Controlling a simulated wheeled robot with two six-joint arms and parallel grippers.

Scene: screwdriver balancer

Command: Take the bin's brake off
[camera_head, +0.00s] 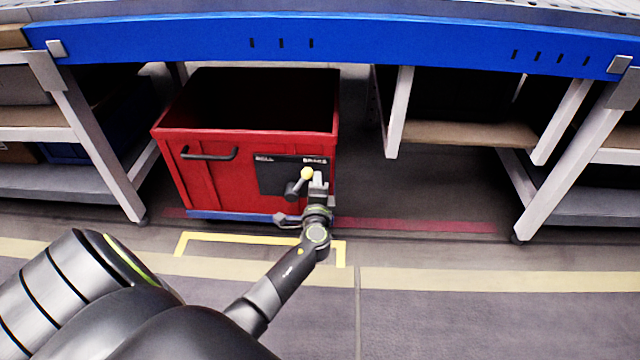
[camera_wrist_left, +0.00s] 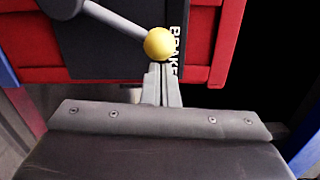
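The red bin (camera_head: 222,180) stands under the blue-edged bench. A black plate (camera_head: 268,178) on its front carries lettering at its top left and the word BRAKE at its top right. A grey lever with a yellow knob (camera_head: 307,173) is pivoted on this plate and leans toward the BRAKE side. My left gripper (camera_head: 318,180) is just right of the knob in the head view. In the left wrist view its fingers (camera_wrist_left: 161,72) are together with nothing visible between them, and the yellow knob (camera_wrist_left: 159,44) is right at their tips. I cannot tell whether they touch. My right gripper is not in view.
The bin has a dark handle (camera_head: 209,154) at its front left. A blue beam (camera_head: 330,42) runs above the bin, and white bench legs (camera_head: 100,150) stand to either side. A yellow floor marking (camera_head: 258,237) lies in front. The floor right of the bin is clear.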

